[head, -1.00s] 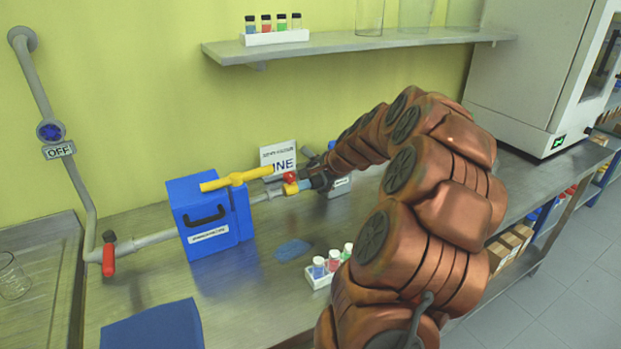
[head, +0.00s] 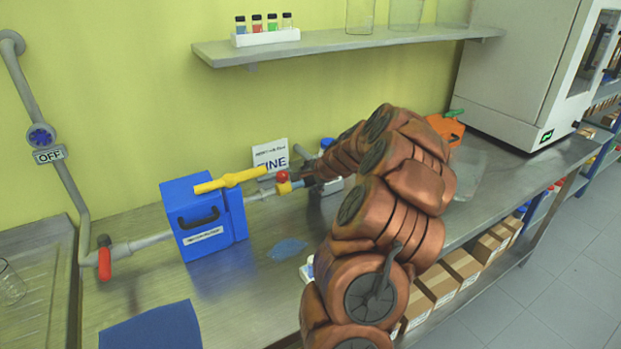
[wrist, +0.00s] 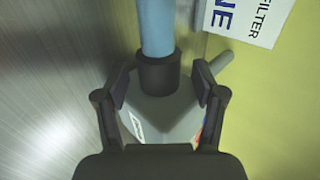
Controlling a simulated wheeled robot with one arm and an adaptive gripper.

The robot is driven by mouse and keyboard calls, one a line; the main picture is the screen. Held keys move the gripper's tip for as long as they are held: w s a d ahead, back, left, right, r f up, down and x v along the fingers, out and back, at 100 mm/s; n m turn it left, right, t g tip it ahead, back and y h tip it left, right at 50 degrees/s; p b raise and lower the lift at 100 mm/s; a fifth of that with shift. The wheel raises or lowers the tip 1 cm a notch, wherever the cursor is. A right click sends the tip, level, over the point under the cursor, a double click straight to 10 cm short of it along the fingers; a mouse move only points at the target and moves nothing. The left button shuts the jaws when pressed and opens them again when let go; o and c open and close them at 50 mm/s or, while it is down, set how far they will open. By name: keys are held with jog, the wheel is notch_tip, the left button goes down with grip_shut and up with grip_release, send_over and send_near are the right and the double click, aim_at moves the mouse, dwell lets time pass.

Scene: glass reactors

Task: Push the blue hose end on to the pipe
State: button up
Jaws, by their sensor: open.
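In the wrist view, a light blue hose (wrist: 157,28) runs in from the top and ends in a black collar (wrist: 158,73). A grey body with a label (wrist: 160,112) lies beyond the collar, between my jaws. My gripper (wrist: 158,92) is open, its fingers on either side and apart from the collar. In the head view, a grey pipe (head: 260,194) leaves the right side of the blue box and meets a yellow fitting (head: 284,188) with a red knob. A short blue hose piece (head: 297,184) shows right of it, by my dark gripper; whether they join is unclear.
The blue box (head: 203,218) with a yellow handle stands left of my arm. A white sign (head: 270,158) is behind the pipe. A shelf (head: 330,46) hangs above. A blue mat (head: 152,328) lies in front. An orange object (head: 445,128) stands behind my arm.

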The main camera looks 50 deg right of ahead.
jog(key=shift+w+f, duration=0.1)
jog(key=shift+f, duration=0.05)
grip_shut()
dwell(0.6)
